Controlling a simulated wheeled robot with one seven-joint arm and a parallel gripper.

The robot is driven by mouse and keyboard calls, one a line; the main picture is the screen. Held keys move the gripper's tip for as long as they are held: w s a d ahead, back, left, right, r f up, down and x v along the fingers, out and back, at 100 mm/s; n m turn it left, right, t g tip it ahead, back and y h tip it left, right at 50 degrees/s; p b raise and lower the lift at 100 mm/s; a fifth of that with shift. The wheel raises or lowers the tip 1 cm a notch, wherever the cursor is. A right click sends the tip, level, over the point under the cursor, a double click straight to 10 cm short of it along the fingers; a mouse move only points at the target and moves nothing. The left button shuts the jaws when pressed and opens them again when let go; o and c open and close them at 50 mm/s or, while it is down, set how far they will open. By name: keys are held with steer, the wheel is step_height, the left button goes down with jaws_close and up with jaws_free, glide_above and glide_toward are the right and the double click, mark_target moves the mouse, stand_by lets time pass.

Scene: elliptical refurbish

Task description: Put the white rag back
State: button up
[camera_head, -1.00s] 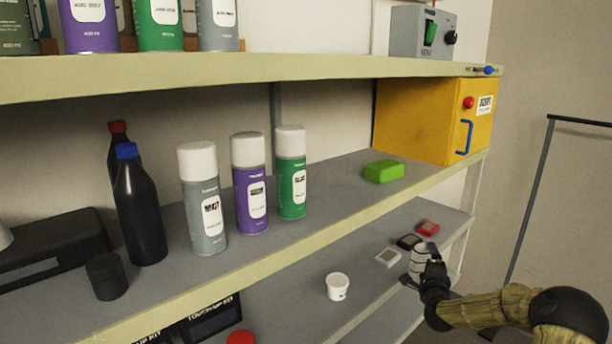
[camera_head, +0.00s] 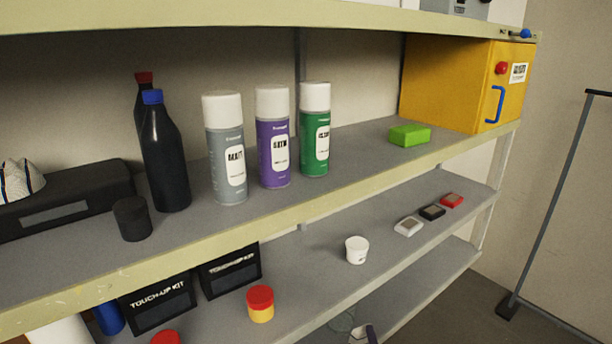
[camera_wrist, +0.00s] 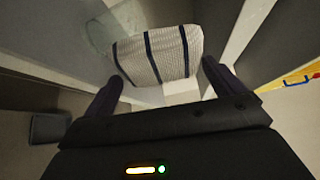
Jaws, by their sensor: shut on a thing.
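The white rag (camera_wrist: 155,58), pale and textured with dark stripes, is between the two fingers of my gripper (camera_wrist: 163,85) in the wrist view. The gripper is shut on it, and the rag spreads out beyond the fingertips. In the head view my arm is mostly out of frame. A small pale and dark shape shows at the bottom edge there, too cut off to identify surely.
The middle shelf holds dark bottles (camera_head: 166,155), several spray cans (camera_head: 273,140), a green block (camera_head: 409,135) and a yellow box (camera_head: 455,85). The lower shelf holds a white cup (camera_head: 357,250), small blocks (camera_head: 432,212) and touch-up kits (camera_head: 160,300). A clear round object (camera_head: 341,320) sits lower.

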steer(key=s+a, duration=0.2)
steer(key=shift+a+r, duration=0.35)
steer(key=shift+r, duration=0.05)
steer(key=s+f, duration=0.4)
steer(key=f, duration=0.1)
steer(key=shift+s+f, duration=0.25)
